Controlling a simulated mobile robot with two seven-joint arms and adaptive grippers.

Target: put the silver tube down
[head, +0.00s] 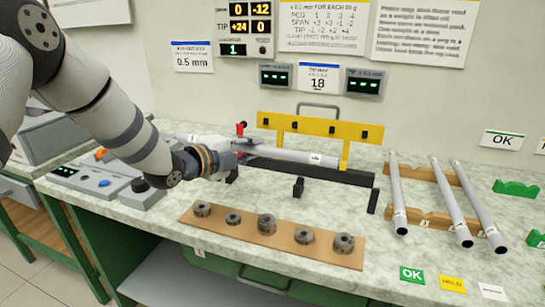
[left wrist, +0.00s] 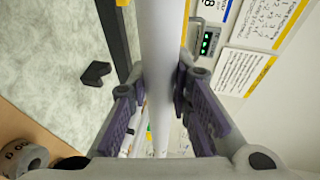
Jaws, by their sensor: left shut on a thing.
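The silver tube (head: 295,156) lies nearly level across the back of the bench, in front of a yellow frame (head: 300,124) with black pegs. My left gripper (head: 236,151) is shut on the tube near its left part. In the left wrist view the tube (left wrist: 157,50) runs between the two purple-padded fingers (left wrist: 157,100), which press on it from both sides. A dark rail (head: 310,171) is just below the tube; I cannot tell whether they touch. My right gripper is not in view.
Three similar tubes (head: 453,200) rest on wooden racks (head: 432,219) at the right. A wooden board (head: 290,247) with several dark ring weights (head: 267,224) lies in front. A small black block (head: 298,187) stands between. Green OK (head: 412,275) and yellow HOLD (head: 451,284) cards mark the front edge.

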